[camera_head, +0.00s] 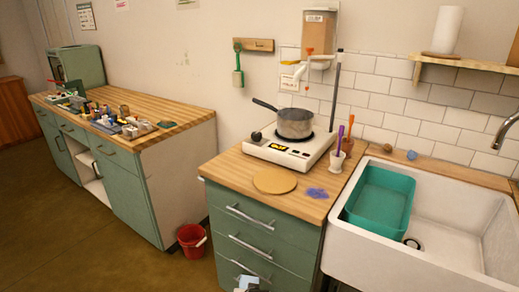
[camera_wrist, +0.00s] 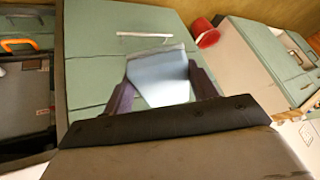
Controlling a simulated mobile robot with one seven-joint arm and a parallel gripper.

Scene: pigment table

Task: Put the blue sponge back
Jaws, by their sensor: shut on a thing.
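My gripper (camera_wrist: 160,88) is shut on a pale blue block, which I take to be the blue sponge (camera_wrist: 158,78). The two dark fingers press on its left and right sides in the wrist view. In the head view the blue sponge (camera_head: 248,282) shows at the bottom edge, low in front of the green drawer cabinet (camera_head: 255,232). The gripper is mostly cut off there. A small rounded blue thing (camera_head: 412,155) lies on the wooden ledge behind the sink, beside a brown lump (camera_head: 387,147).
The wooden counter (camera_head: 235,170) holds a hotplate with a pot (camera_head: 295,122), a round board (camera_head: 274,181) and a blue-violet patch (camera_head: 315,193). A teal basin (camera_head: 380,198) sits in the white sink (camera_head: 450,235). A red bucket (camera_head: 192,240) stands on the floor between cabinets.

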